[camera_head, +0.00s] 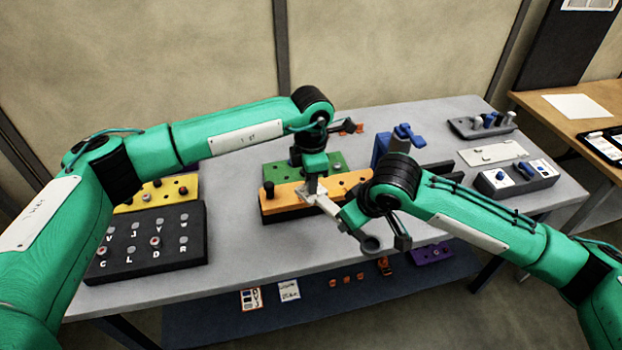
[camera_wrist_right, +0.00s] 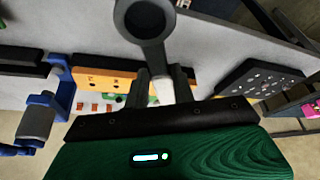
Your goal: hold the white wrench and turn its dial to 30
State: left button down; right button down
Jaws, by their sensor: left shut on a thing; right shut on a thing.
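The white wrench (camera_head: 328,206) is held above the front of the orange block, between my two arms. Its dark grey ring end (camera_head: 370,243) hangs out over the table's front edge, and the ring (camera_wrist_right: 145,18) is large in the right wrist view. My left gripper (camera_head: 314,188) points down and is shut on the pale part of the wrench. My right gripper (camera_wrist_right: 162,88) is shut on the wrench's shaft below the ring; in the head view its wrist hides most of it. The dial and its numbers cannot be made out.
The orange block (camera_head: 284,199) and green block (camera_head: 331,158) lie just behind the wrench. A black lettered panel (camera_head: 190,255) is at the left. A blue clamp (camera_head: 381,148) and grey fixtures (camera_head: 531,177) stand at the right. The table's front middle is clear.

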pick_arm(q)
jog(key=shift+n, duration=0.8)
jog(key=c, duration=1.3)
grip_release()
jog(key=shift+r, duration=0.1)
notch_tip(320, 180, up, 12)
